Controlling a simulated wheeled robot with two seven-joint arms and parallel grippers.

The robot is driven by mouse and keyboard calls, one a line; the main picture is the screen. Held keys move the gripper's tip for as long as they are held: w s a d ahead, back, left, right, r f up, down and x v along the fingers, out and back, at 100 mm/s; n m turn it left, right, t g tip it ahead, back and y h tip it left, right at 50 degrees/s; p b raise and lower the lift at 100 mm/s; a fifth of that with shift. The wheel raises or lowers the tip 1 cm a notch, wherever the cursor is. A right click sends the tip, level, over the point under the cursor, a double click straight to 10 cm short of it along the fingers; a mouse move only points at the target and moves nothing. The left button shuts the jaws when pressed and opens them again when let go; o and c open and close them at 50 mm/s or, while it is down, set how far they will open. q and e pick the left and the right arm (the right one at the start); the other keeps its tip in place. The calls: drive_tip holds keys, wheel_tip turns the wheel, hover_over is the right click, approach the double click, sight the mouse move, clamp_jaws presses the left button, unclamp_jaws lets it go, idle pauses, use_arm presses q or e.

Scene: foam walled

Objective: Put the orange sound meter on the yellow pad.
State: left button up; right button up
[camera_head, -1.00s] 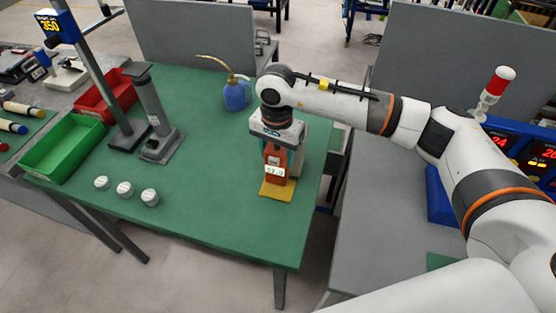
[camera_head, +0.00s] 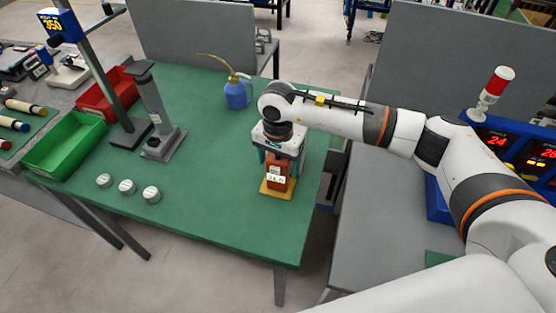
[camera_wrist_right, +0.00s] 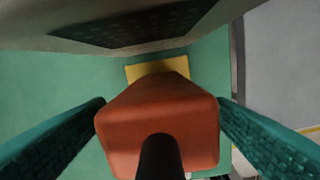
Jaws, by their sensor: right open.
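The orange sound meter (camera_head: 278,172) stands upright on the yellow pad (camera_head: 266,190), near the right edge of the green table. In the right wrist view the meter (camera_wrist_right: 160,115) fills the middle, with a strip of the yellow pad (camera_wrist_right: 157,68) behind it. My right gripper (camera_head: 279,160) is directly above and around the meter. Its teal fingers (camera_wrist_right: 160,125) are on both sides of the meter, spread open, with a thin gap at the right and little or none visible at the left. My left gripper is not in view.
A blue oil can (camera_head: 237,93) stands at the back of the green table (camera_head: 200,150). A grey press (camera_head: 160,125), a green bin (camera_head: 65,147), a red bin (camera_head: 104,92) and three white round pieces (camera_head: 127,187) are at the left. The table's middle is clear.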

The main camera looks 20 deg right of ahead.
drive_tip(key=shift+r, duration=0.45)
wheel_tip(320, 180, up, 11)
drive_tip(key=b, duration=0.3)
drive_tip(key=shift+f+b, duration=0.2)
drive_tip(key=shift+b, duration=0.1)
drive_tip(key=shift+r, duration=0.4)
